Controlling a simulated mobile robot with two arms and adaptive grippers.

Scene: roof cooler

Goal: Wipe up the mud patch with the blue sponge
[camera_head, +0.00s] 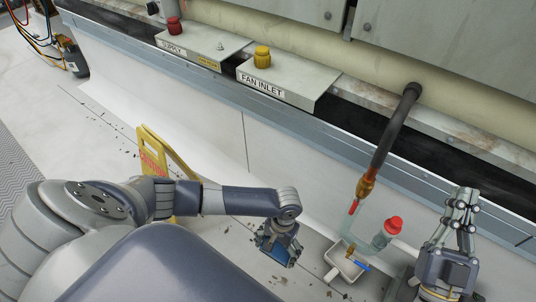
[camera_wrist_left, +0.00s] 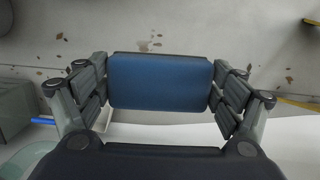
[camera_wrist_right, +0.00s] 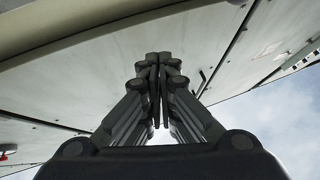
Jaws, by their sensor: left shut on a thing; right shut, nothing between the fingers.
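My left gripper (camera_head: 278,252) is shut on the blue sponge (camera_head: 268,244), low over the pale floor in the head view. In the left wrist view the sponge (camera_wrist_left: 160,82) is a flat blue block clamped between the two fingers. Whether it touches the floor I cannot tell. Small brown flecks (camera_wrist_left: 151,45) lie scattered on the pale surface around it. No clear mud patch shows; part of the floor is hidden by the sponge and arm. My right gripper (camera_head: 462,208) is shut and empty, pointing up at the right; its closed fingers also show in the right wrist view (camera_wrist_right: 158,85).
A yellow caution sign (camera_head: 154,155) stands left of my left gripper. Right of it are a small white pan (camera_head: 344,266), a blue-handled valve (camera_head: 354,262) and a red-capped clear bottle (camera_head: 384,234). A dark pipe (camera_head: 396,125) hangs above. The unit's metal ledge (camera_head: 290,128) runs behind.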

